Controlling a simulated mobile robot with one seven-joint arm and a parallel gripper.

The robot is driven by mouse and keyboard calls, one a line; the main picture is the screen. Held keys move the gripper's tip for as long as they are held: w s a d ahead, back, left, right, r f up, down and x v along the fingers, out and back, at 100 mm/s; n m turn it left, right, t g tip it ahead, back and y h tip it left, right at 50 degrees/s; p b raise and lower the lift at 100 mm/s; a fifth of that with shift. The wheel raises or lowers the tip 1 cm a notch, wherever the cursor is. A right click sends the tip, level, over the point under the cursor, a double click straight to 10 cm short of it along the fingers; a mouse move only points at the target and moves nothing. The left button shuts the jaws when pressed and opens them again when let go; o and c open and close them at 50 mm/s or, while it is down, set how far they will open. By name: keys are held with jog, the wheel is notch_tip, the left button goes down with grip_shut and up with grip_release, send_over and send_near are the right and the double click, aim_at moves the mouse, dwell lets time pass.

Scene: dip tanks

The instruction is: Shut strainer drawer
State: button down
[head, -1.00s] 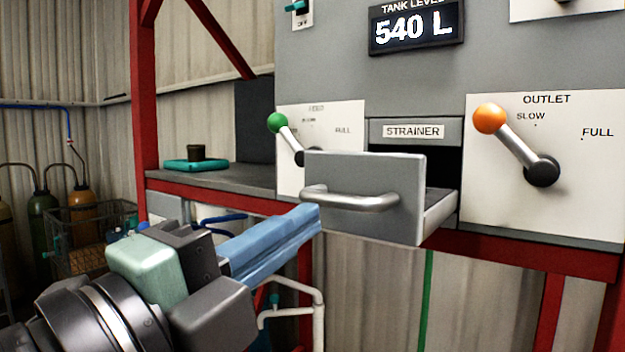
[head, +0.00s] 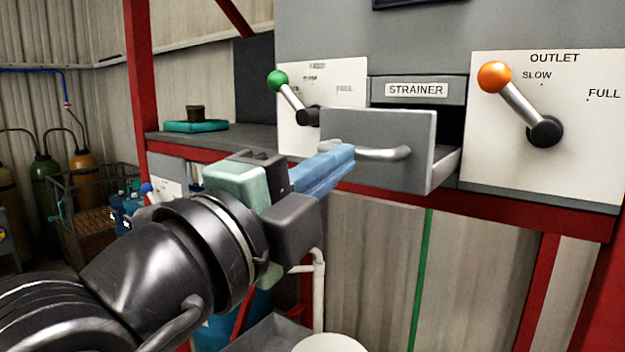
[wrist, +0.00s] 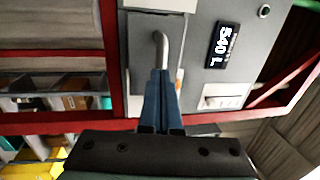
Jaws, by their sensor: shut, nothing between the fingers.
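The strainer drawer (head: 420,135) is a grey box with a silver bar handle (head: 385,154). It stands pulled out of its slot below the STRAINER label (head: 416,90), and a dark gap shows behind its front. My gripper (head: 350,155) has blue fingers that are shut and empty. In the wrist view the fingertips (wrist: 160,72) are at one end of the handle (wrist: 162,48). I cannot tell whether they touch it.
A green-knobbed lever (head: 279,82) is left of the drawer, and an orange-knobbed OUTLET lever (head: 495,77) is to its right. A red frame beam (head: 520,219) runs below. A teal tray (head: 197,126) with a dark cup lies on the ledge at left.

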aim_at(393, 145)
jog(key=x, duration=0.4)
jog(key=f+b+x, duration=0.1)
jog(key=x, duration=0.4)
jog(key=f+b+x, duration=0.1)
jog(key=x, duration=0.3)
jog(key=shift+w+d+f, duration=0.2)
jog(key=shift+w+d, duration=0.1)
jog(key=shift+d, duration=0.15)
jog(key=shift+r, duration=0.25)
jog(key=shift+s+b, duration=0.1)
jog(key=shift+b, duration=0.2)
